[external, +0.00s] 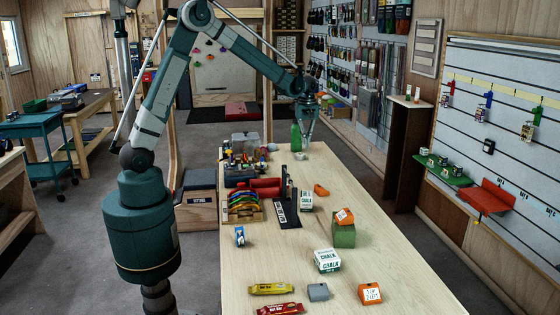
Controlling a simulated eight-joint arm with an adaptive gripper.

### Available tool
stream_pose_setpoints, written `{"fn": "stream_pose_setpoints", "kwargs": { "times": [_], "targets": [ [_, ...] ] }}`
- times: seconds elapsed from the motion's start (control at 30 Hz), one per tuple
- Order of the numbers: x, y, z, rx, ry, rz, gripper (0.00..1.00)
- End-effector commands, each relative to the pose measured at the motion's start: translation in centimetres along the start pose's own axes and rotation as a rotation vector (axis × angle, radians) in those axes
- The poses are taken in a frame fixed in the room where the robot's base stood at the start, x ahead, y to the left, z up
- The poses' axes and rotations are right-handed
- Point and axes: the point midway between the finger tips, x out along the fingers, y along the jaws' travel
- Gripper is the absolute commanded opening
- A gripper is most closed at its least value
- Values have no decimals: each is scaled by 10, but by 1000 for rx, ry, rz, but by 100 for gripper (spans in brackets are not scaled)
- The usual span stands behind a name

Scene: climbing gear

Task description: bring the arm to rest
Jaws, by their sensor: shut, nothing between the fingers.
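My arm rises from its base at the left and reaches over the far end of the wooden table (390,265). My gripper (306,143) points down there, beside a green bottle-like object (296,137). The fingers look close together with nothing visible between them. I cannot tell whether the gripper touches the green object.
The table holds a chalk box (327,260), a green box (344,235) with an orange block (345,216) on it, a grey block (318,292), yellow (270,288) and red (280,309) bars, and a rack of coloured items (243,205). The right side of the table is mostly clear.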

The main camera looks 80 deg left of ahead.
Motion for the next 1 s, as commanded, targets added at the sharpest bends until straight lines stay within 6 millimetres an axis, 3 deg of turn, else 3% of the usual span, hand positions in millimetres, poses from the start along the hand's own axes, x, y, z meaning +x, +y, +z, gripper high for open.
{"fn": "stream_pose_setpoints", "kwargs": {
  "times": [0.37,1.0],
  "targets": [
    [-22,-10,22,74,12,26,0],
    [-96,-67,113,402,77,140,0]
  ]
}}
